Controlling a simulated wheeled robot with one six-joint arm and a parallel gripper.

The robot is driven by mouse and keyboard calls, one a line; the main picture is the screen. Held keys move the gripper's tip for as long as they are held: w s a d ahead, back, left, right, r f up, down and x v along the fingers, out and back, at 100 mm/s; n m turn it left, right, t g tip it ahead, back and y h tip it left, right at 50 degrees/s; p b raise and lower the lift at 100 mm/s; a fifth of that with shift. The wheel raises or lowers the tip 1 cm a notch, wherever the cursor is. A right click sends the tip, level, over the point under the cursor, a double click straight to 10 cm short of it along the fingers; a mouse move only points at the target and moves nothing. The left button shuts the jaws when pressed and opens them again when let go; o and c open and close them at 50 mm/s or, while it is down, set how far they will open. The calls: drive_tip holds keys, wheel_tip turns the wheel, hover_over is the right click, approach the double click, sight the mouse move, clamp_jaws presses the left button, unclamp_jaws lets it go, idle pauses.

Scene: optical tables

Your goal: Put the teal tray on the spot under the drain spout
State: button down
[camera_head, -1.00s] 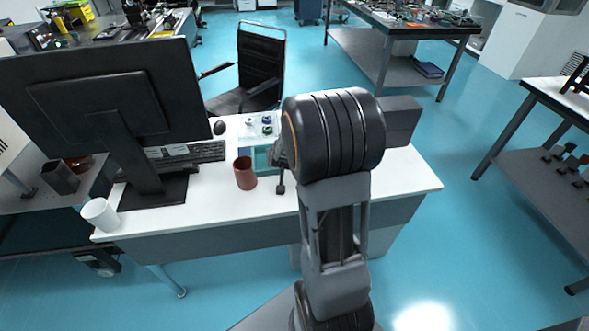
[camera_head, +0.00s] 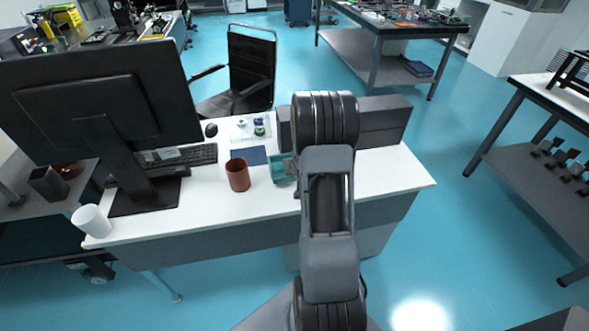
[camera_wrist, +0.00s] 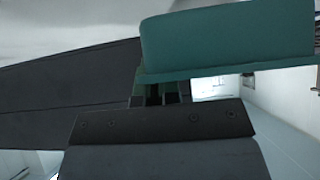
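The teal tray (camera_head: 283,170) is beside my arm over the white desk, its right side hidden behind the arm. In the wrist view the tray (camera_wrist: 225,40) fills the upper right, with its rim against the fingers of my gripper (camera_wrist: 158,92). The gripper appears shut on that rim. In the head view the gripper is hidden behind my arm. I cannot make out the drain spout or the spot under it. A dark grey box-like unit (camera_head: 384,122) stands on the desk, partly behind my arm.
A dark blue square (camera_head: 252,156) lies bare left of the tray. A reddish-brown cup (camera_head: 239,175) stands close by. A small rack with vials (camera_head: 250,128), a keyboard (camera_head: 190,156), a monitor (camera_head: 90,110) and a white cup (camera_head: 91,220) are also there. The desk's right end is clear.

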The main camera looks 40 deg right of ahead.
drive_tip(key=shift+f, duration=1.05)
drive_tip(key=shift+f, duration=0.15)
drive_tip(key=c, duration=1.3)
unclamp_jaws()
drive_tip(key=shift+c, duration=0.2)
